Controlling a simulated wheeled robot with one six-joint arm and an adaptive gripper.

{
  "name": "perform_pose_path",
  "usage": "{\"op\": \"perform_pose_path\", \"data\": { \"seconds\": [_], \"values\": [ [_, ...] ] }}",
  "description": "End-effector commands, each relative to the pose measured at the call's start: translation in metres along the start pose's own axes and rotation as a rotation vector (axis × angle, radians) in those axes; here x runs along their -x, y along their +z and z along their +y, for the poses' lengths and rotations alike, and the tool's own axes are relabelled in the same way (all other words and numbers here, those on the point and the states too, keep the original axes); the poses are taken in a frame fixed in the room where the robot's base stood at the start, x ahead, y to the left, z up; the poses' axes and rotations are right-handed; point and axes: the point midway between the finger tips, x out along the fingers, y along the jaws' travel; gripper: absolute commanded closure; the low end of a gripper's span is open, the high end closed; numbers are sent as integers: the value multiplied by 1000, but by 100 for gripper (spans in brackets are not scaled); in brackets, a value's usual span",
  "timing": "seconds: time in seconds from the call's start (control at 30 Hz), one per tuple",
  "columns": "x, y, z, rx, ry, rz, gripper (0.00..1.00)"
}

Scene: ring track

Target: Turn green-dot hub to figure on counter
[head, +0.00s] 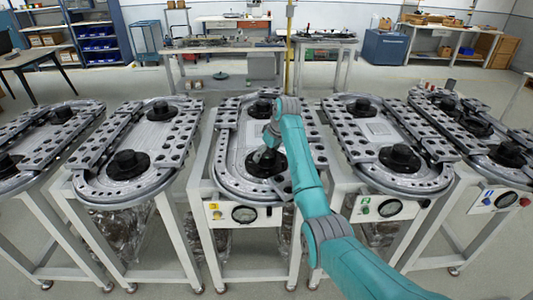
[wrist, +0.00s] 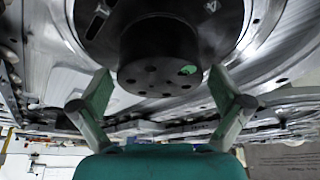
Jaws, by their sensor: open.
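The black hub (wrist: 158,45) with a ring of holes and one green dot (wrist: 188,70) fills the top middle of the wrist view. The dot sits right of the hub's middle. My gripper (wrist: 160,78) is open, with one fingertip on each side of the hub; contact cannot be told. In the head view my gripper (head: 266,155) is over the near hub (head: 266,171) of the middle ring track and partly hides it. A round dark counter (head: 244,214) is on the front of that track's stand; its figure is too small to read.
More ring tracks stand close by on both sides, with hubs such as the left one (head: 128,162) and the right one (head: 400,156). The right stand has its own counter (head: 390,208). A workbench (head: 222,48) stands behind. Gaps between the stands are narrow.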

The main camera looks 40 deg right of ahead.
Motion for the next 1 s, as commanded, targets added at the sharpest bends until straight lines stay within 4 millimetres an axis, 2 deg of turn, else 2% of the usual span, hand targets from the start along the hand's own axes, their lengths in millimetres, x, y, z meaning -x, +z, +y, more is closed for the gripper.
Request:
{"op": "perform_pose_path", "data": {
  "seconds": [0.03, 0.2, 0.23, 0.67, 1.0],
  "values": [
    [0, 0, 0, 0, 0, 0, 5],
    [0, 0, 0, 0, 0, 0, 48],
    [0, 0, 0, 0, 0, 0, 53],
    [0, 0, -1, -66, 28, 0, 53],
    [0, 0, -1, -309, 128, 0, 53]
  ]
}}
